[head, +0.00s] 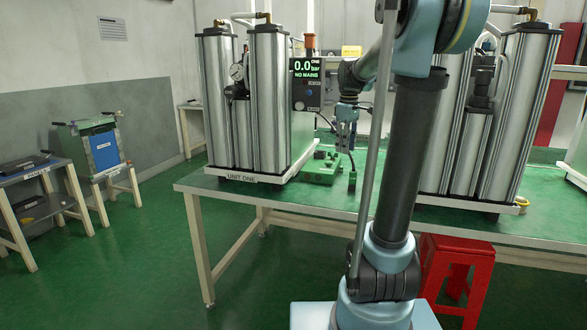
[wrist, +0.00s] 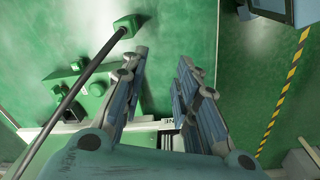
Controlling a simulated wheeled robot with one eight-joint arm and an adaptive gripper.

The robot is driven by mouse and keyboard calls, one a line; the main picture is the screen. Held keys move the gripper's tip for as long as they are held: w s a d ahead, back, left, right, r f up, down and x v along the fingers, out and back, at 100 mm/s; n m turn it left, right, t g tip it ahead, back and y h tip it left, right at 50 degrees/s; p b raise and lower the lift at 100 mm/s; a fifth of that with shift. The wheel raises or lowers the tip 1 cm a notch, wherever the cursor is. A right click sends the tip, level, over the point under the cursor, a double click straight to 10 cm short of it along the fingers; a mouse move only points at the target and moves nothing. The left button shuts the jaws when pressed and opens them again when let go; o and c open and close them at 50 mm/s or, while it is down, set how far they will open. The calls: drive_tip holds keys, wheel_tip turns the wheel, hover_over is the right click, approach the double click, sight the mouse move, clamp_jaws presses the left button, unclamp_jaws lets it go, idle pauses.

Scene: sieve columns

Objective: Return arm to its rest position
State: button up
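My arm rises in front of the head camera and bends over toward the green table (head: 315,196). My gripper (head: 346,134) is small in the head view, between the unit one columns (head: 270,100) and the right-hand columns. In the wrist view my gripper (wrist: 164,72) has its two fingers apart, with a clear gap and nothing held between them. Below the fingers are a green surface and, to the left, a green fixture (wrist: 92,88) with a black rod (wrist: 75,90) running up to a green block. Whether the fingers touch anything is hard to tell.
A display box (head: 307,80) on unit one reads 0.0 bar, NO MAINS. More columns (head: 510,110) stand at the right, partly behind my arm. A red stool (head: 455,270) is under the table. Side benches stand at the left, with open green floor (head: 130,260) between.

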drive_tip(key=s+f+m, duration=0.3)
drive_tip(key=s+f, duration=0.3)
drive_tip(key=s, duration=0.4)
drive_tip(key=s+f+m+t, duration=0.1)
drive_tip(key=s+f+m, duration=0.2)
drive_tip(key=s+f, duration=0.4)
drive_tip(key=s+f+m, duration=0.3)
drive_tip(key=s+f, duration=0.4)
drive_tip(key=s, duration=0.6)
drive_tip(key=shift+s+m+t, duration=0.3)
drive_tip(key=shift+m, duration=0.1)
